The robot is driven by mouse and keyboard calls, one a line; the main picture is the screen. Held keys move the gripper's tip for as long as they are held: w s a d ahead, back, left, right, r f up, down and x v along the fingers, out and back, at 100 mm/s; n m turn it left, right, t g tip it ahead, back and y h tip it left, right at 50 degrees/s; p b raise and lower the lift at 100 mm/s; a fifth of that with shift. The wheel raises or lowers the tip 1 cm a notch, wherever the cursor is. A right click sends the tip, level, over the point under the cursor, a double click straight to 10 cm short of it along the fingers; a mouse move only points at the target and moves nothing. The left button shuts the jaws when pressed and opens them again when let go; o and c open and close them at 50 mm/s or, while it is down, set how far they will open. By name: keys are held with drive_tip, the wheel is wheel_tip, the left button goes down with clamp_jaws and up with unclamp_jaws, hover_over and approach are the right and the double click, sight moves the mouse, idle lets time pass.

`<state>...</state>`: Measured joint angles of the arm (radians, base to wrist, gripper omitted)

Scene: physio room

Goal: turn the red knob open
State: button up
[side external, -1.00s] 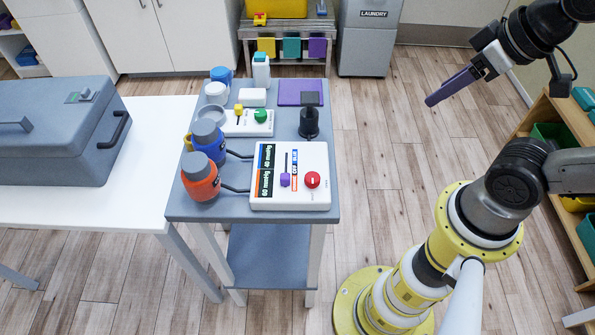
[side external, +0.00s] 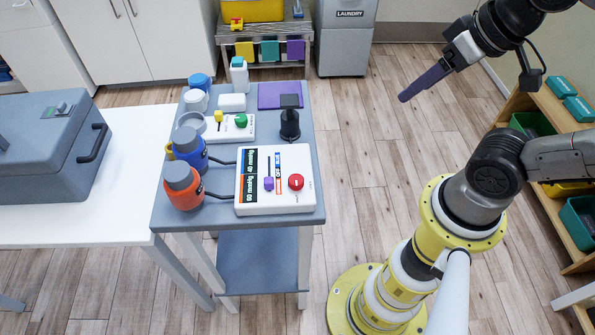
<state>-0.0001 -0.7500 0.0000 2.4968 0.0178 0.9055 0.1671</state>
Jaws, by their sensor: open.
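The red knob (side external: 296,182) is on the right part of a white control box (side external: 305,203), with a pale mark across its face. A purple slider (side external: 268,184) and pressure labels are to its left on the same box. The box stands at the front of a small grey table (side external: 222,220). My gripper (side external: 402,98), with purple fingers, is in the air to the upper right of the knob, well apart from it. It is open and empty; the gap between its fingers is hard to see from this side.
An orange bottle (side external: 183,188) and a blue bottle (side external: 190,152) stand left of the box, with dark tubes running to it. A black upright post (side external: 289,124) and a smaller panel with a green knob (side external: 241,120) are behind it.

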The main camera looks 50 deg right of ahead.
sight(296, 178)
drive_tip(key=w+a+m+g+y, duration=0.4)
drive_tip(key=w+a+m, duration=0.55)
drive_tip(key=m, duration=0.55)
drive_tip(key=shift+m+g, duration=0.5)
drive_tip(key=shift+g, duration=0.3)
drive_tip(key=w+x, duration=0.1)
drive_tip(key=x, duration=1.1)
drive_tip(key=w+x, duration=0.1)
drive_tip(key=x, duration=0.6)
drive_tip(key=shift+w+a, duration=0.1)
drive_tip(key=shift+w, duration=0.25)
drive_tip(key=shift+r, duration=0.1)
clamp_jaws()
